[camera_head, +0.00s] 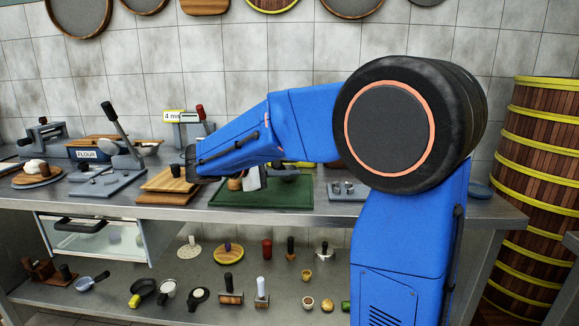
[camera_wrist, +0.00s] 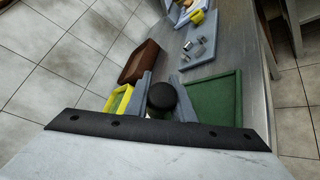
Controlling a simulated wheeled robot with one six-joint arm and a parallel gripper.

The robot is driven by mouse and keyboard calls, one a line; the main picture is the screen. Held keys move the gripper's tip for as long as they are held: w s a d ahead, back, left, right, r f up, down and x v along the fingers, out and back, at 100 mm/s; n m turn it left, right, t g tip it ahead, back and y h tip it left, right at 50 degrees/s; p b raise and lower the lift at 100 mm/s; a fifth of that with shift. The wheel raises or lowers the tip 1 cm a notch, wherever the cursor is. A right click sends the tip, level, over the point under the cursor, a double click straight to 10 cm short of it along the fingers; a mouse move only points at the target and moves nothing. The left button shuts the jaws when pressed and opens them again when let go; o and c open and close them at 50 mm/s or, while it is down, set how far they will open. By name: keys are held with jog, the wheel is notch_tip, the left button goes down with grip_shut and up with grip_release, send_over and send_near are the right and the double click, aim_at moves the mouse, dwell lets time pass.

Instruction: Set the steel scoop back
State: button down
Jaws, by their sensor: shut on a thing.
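In the wrist view my gripper (camera_wrist: 162,101) is shut, with a dark rounded handle end between its fingers. I take this held thing to be the steel scoop (camera_wrist: 162,94); the rest of it is hidden below the fingers. In the head view my blue arm reaches left over the counter, and its end is near the cutting boards and the green tray (camera_head: 290,194). A pale metallic piece (camera_head: 254,179) shows just under the arm there, over the green tray; I cannot tell whether it is part of the scoop.
Wooden boards (camera_head: 165,186) lie left of the green tray. A grey tray with small metal pieces (camera_head: 347,190) is to its right. The wrist view shows a yellow-rimmed tray (camera_wrist: 118,101) and a brown box (camera_wrist: 138,61). The lower shelf (camera_head: 200,270) holds several small tools.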

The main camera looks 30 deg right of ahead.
jog(key=shift+f, duration=0.5)
dwell(0.6)
jog(key=c, duration=1.5)
grip_release()
jog(key=shift+o, duration=0.2)
jog(key=v, duration=1.7)
jog(key=shift+a, duration=0.2)
